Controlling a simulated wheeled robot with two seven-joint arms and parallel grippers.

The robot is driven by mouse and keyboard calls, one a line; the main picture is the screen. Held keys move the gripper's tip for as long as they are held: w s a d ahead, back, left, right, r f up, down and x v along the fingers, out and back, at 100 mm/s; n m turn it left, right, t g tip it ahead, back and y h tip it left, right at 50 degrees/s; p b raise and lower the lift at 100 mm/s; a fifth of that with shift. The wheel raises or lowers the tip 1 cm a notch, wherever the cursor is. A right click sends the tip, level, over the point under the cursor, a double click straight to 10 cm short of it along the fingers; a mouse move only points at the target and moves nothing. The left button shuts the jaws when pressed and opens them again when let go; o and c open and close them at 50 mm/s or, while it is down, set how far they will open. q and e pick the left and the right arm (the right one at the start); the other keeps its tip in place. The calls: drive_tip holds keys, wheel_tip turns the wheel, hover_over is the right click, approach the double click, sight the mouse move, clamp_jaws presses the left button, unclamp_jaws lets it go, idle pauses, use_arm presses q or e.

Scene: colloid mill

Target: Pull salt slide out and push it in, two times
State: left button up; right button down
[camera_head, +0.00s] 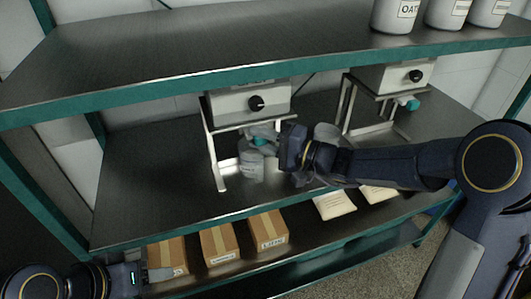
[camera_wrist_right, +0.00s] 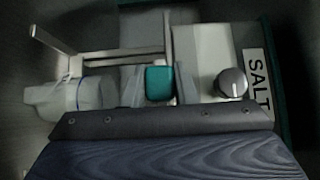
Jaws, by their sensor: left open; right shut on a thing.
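The salt dispenser (camera_head: 232,106) is a grey box with a black knob on a metal stand on the middle shelf. Its SALT label (camera_wrist_right: 257,82) reads in the right wrist view. The teal slide handle (camera_head: 259,142) sits low at the dispenser's front, partly covered by my gripper. My right gripper (camera_head: 268,135) is shut on this handle, which shows between the fingers in the right wrist view (camera_wrist_right: 160,84). A pale jar (camera_head: 251,168) stands under the dispenser. How far out the slide is, I cannot tell. My left gripper (camera_head: 157,274) is open at the lower left, near a carton.
A second dispenser (camera_head: 393,77) with a teal handle (camera_head: 408,104) stands to the right. White jars (camera_head: 396,14) are on the top shelf. Cartons (camera_head: 219,243) and pale packets (camera_head: 334,205) lie on the lower shelf. The middle shelf is bare left of the salt stand.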

drive_tip(key=c, duration=1.2)
unclamp_jaws()
drive_tip(key=shift+o, duration=0.2)
drive_tip(key=shift+d, duration=0.1)
drive_tip(key=shift+s+d+f, duration=0.1)
drive_tip(key=shift+d, duration=0.2)
drive_tip(key=b+v, duration=0.2)
drive_tip(key=v, duration=0.5)
